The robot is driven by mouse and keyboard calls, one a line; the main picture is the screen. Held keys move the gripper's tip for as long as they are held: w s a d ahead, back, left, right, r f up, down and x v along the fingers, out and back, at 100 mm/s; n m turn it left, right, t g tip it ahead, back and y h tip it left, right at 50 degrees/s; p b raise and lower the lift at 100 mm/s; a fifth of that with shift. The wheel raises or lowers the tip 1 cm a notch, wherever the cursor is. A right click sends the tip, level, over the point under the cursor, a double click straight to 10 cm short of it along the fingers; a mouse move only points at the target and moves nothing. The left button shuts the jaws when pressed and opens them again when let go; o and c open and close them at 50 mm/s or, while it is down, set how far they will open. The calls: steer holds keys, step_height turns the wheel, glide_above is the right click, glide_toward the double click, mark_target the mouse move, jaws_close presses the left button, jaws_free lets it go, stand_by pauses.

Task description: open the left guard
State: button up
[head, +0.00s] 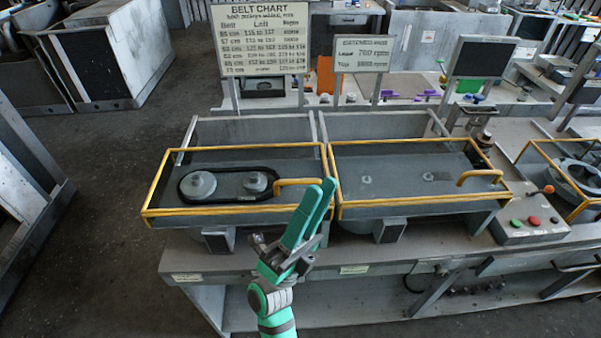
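The left guard (236,148) is a yellow-edged frame lying flat and closed over the left housing. Through it I see two grey pulleys (202,184) with a black belt (228,197) around them. Its yellow handle (297,182) sits at the front right corner. My gripper (322,186) has two long green fingers pointing up and away, just right of and in front of this handle. The fingers overlap the handle's right end in the picture; contact cannot be told. The fingers look close together, but the gap between them is unclear.
A similar closed right guard (420,145) with its own handle (480,176) stands beside it. A control box (530,222) with buttons is at the right. A belt chart sign (261,40) and a smaller sign (362,54) stand behind. Open floor (100,240) lies at the left.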

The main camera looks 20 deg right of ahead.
steer(key=d+r+m+g+y, duration=0.2)
steer(key=d+m+g+y, duration=0.1)
steer(key=m+g, duration=0.6)
steer(key=d+r+m+g+y, duration=0.3)
steer(key=m+g, duration=0.6)
steer(key=m+t+y, duration=0.3)
steer(key=t+y, duration=0.8)
steer(key=y, duration=0.8)
glide_toward(305, 180)
steer(key=x, duration=0.7)
steer(key=shift+w+d+f, duration=0.1)
steer(key=shift+f, duration=0.1)
jaws_close()
